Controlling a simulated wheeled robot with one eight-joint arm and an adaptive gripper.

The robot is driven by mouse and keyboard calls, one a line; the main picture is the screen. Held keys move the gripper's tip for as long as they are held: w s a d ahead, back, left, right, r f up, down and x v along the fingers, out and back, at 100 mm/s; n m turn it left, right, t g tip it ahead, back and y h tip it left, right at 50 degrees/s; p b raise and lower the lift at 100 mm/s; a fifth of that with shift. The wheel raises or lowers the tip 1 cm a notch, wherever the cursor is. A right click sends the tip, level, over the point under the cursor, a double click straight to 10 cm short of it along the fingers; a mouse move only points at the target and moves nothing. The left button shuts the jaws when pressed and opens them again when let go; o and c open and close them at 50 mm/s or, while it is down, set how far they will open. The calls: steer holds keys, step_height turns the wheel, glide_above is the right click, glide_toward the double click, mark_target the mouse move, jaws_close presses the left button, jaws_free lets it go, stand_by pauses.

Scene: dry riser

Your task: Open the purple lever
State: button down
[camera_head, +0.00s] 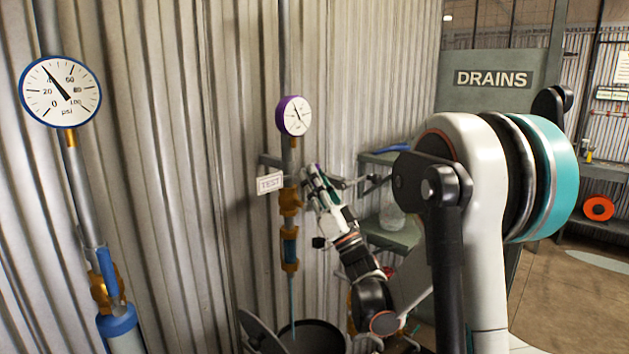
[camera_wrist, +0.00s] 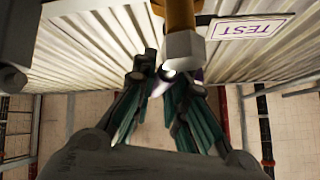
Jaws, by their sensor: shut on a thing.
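The purple lever shows only as a small purple patch (camera_head: 317,168) at the tip of my gripper, beside the brass valve (camera_head: 290,200) on the thin vertical pipe. My gripper (camera_head: 315,184) is shut on it, and its fingers hide most of the lever. In the wrist view my gripper (camera_wrist: 170,88) has its two dark green fingers on either side, just below the brass fitting (camera_wrist: 180,18) and a pale hex nut (camera_wrist: 184,48). The lever itself is hard to make out there. A TEST tag (camera_head: 269,182) hangs left of the valve.
A purple-rimmed gauge (camera_head: 294,116) is above the valve. A blue-rimmed gauge (camera_head: 60,91) and a pipe with a blue lever (camera_head: 107,271) stand at left. A dark bucket (camera_head: 310,338) is below the valve. The corrugated wall (camera_head: 235,100) is close behind.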

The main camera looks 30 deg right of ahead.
steer(key=c, duration=1.6)
jaws_free()
steer(key=shift+s, duration=0.1)
steer(key=v, duration=1.2)
